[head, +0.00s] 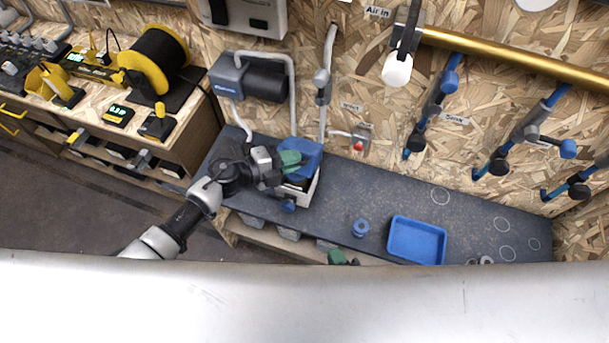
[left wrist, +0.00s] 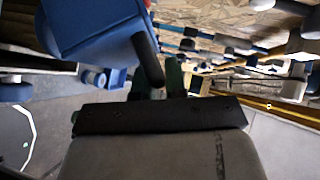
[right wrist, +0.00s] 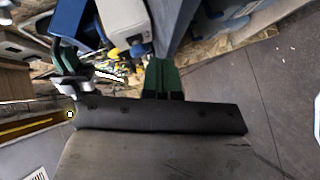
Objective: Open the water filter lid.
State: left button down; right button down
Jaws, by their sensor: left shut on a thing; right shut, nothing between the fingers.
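The water filter stands on the dark bench below the wall pipes, with a pale housing (head: 309,190) and a blue lid (head: 310,152). The lid looks tilted up from the housing at the back. My left gripper (head: 290,160) is at the lid, its green fingers shut on the lid's black handle (left wrist: 148,62). The blue lid (left wrist: 95,30) fills the upper left of the left wrist view. My arm partly hides the filter in the head view. My right gripper (head: 340,258) is shut and empty at the bench's front edge; its fingers also show in the right wrist view (right wrist: 162,80).
A blue tray (head: 417,240) and a small blue round part (head: 361,228) lie on the bench (head: 390,195) right of the filter. A pump (head: 250,77) and vertical pipes stand behind. Blue valves (head: 500,160) line the wall at right. A side bench with a yellow reel (head: 145,70) is at left.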

jog(key=w+a+r+n+t+y, duration=0.2)
jog(key=a+r+n+t, duration=0.15)
jog(key=r, duration=0.35)
jog(key=w+a+r+n+t+y, duration=0.1)
jog(key=a+r+n+t+y, duration=0.1)
jog(key=r+n, duration=0.3)
jog(key=w+a+r, duration=0.1)
jog(key=w+r, duration=0.1)
jog(key=w, duration=0.3)
jog(key=w+a+r+m, duration=0.1)
jog(key=w+a+r, duration=0.1)
jog(key=w, duration=0.4)
jog(key=shift+w+r+g, duration=0.25)
jog(key=shift+r+g, duration=0.1)
jog(key=shift+r, duration=0.2)
